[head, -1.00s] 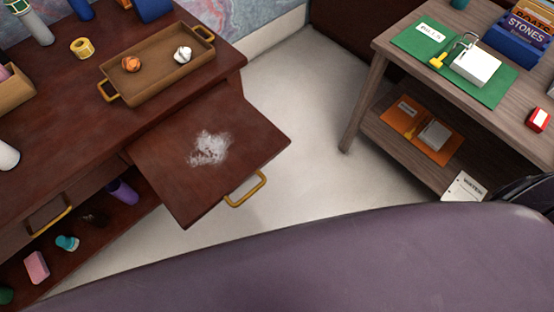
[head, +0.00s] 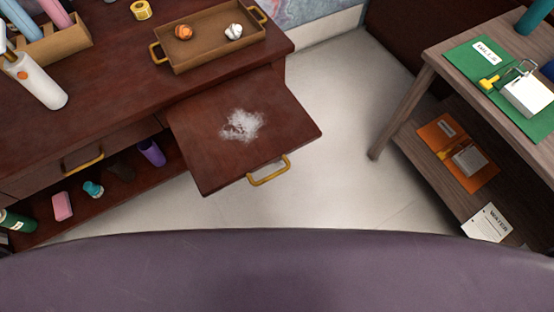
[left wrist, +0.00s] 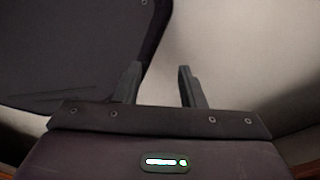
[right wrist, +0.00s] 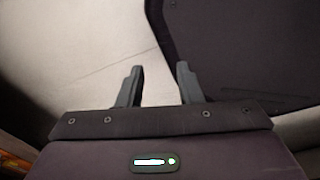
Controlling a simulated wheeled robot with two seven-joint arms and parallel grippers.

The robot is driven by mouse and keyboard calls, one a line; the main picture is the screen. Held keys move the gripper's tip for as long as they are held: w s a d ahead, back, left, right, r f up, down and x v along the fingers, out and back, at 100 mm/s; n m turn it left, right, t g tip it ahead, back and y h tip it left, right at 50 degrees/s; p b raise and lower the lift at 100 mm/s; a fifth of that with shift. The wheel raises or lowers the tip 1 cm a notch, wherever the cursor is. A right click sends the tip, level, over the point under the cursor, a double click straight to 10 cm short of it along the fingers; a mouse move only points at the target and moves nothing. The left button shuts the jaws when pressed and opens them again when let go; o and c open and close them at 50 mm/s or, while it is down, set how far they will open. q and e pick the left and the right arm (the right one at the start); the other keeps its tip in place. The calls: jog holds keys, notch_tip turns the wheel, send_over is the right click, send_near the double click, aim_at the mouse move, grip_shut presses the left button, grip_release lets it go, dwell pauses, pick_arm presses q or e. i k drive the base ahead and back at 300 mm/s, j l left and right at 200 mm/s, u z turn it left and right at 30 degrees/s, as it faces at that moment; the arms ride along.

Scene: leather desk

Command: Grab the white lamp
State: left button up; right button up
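I cannot make out a white lamp in any view. A white bottle-like object (head: 38,84) with an orange spot stands on the dark red desk (head: 110,75) at the left of the head view; its top is cut off by the edge. My left gripper (left wrist: 158,82) is open and empty in the left wrist view, over pale floor. My right gripper (right wrist: 159,82) is open and empty in the right wrist view, also over pale floor. Neither gripper shows in the head view.
A pull-out board (head: 205,165) with white powder juts from the desk. A brown tray (head: 205,56) holds two crumpled balls. A wooden side table (head: 445,68) stands right, bearing a green folder (head: 468,62) and a white padlock (head: 528,95). Pale floor (head: 335,120) lies between.

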aim_at(38, 82)
jog(key=j+u, duration=0.1)
jog(key=u, duration=0.4)
jog(key=j+u, duration=0.1)
jog(key=u, duration=0.9)
jog(key=j, duration=0.6)
jog(key=i, duration=0.05)
